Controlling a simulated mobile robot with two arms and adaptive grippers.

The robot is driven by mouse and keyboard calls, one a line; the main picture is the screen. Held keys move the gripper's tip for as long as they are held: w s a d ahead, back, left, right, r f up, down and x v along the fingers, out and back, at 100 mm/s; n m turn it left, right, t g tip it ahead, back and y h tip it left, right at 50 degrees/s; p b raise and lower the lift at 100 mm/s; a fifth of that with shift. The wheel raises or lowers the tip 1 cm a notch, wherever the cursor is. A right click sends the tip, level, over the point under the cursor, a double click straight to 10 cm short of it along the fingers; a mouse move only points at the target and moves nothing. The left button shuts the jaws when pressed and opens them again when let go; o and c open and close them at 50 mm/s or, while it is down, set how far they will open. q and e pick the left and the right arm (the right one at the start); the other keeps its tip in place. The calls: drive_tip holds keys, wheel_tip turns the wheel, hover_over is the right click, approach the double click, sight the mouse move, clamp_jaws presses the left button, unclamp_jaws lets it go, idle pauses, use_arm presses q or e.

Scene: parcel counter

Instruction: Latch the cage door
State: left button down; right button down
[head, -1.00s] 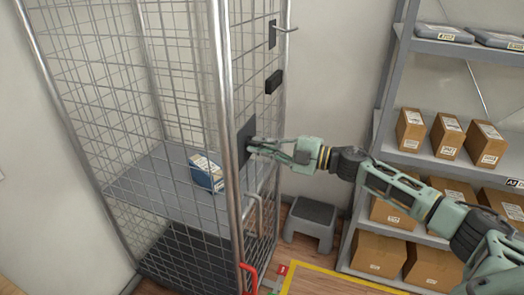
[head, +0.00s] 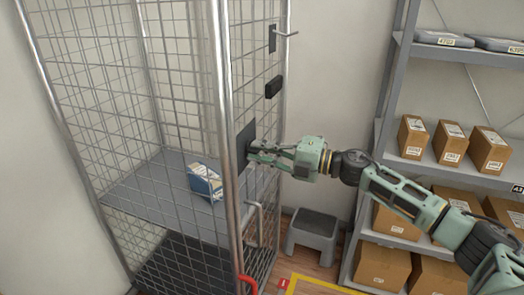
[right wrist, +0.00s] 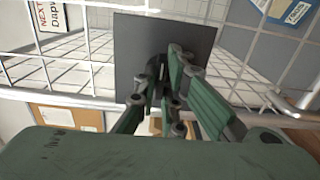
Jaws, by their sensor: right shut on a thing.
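The wire-mesh cage (head: 223,100) stands left of centre in the head view. Its mesh side facing my right arm carries a dark square plate (head: 245,134), also large in the right wrist view (right wrist: 135,45). My right gripper (head: 254,152) is at this plate, with its fingers shut on a small dark part (right wrist: 157,70) in front of it. The fingers hide most of that part, so I cannot tell its shape. Higher up are a black block (head: 273,87) and a metal lever (head: 286,35) on a grey plate. I cannot tell whether the door is fully closed.
A blue-and-white parcel (head: 204,182) lies on the cage's shelf (head: 150,190). A metal loop handle (head: 259,222) and red handle (head: 247,285) are low on the cage. A grey step stool (head: 313,232) and a shelf rack with boxes (head: 396,160) stand to the right.

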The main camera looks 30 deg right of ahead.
drive_tip(key=c, duration=1.9)
unclamp_jaws()
drive_tip(key=shift+o, duration=0.2)
drive_tip(key=shift+s, duration=0.1)
drive_tip(key=v, duration=1.2)
drive_tip(key=shift+f, duration=0.1)
